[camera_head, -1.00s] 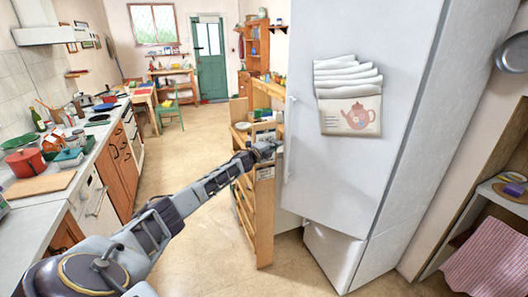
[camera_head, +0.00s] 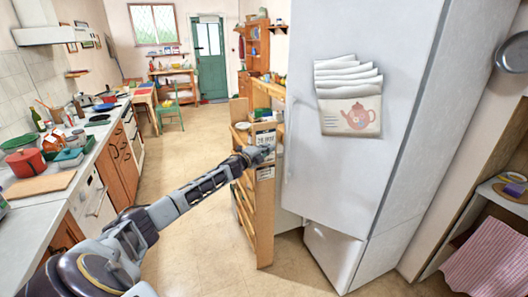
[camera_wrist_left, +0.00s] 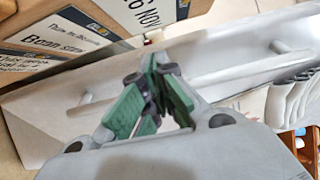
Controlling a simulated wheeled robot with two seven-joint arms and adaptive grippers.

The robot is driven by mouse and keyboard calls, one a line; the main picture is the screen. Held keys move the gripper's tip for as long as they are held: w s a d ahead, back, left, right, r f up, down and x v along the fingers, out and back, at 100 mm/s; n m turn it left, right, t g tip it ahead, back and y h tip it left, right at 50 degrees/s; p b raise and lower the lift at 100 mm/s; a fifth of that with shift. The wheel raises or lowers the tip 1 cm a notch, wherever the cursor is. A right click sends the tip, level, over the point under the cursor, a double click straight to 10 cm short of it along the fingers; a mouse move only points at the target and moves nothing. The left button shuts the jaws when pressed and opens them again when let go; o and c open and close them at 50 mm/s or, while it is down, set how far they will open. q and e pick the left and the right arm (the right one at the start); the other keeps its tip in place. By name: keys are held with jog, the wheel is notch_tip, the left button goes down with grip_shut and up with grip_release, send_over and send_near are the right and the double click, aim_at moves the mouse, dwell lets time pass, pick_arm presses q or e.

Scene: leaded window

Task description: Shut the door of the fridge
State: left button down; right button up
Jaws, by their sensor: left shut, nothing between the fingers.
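The fridge (camera_head: 430,150) stands at the right in the head view, with its pale grey upper door (camera_head: 335,180) facing me. This door's left edge juts out past the lower door (camera_head: 333,255), so it looks ajar. A long bar handle (camera_head: 289,140) runs along that edge; it also shows in the left wrist view (camera_wrist_left: 240,72). My left gripper (camera_head: 266,152) is just left of the handle. In the left wrist view its green fingertips (camera_wrist_left: 156,68) are shut and empty, close to the door; contact cannot be told. My right gripper is out of view.
A wooden shelf unit (camera_head: 262,220) with labelled packages stands close to the left of the fridge, beside my gripper. Folded papers and a teapot picture (camera_head: 349,115) hang on the door. A counter (camera_head: 60,190) runs along the left wall. The floor between (camera_head: 190,150) is clear.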

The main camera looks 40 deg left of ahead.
pick_arm(q)
jog(key=shift+s+a, duration=0.1)
jog(key=shift+s, duration=1.2)
jog(key=shift+f, duration=0.15)
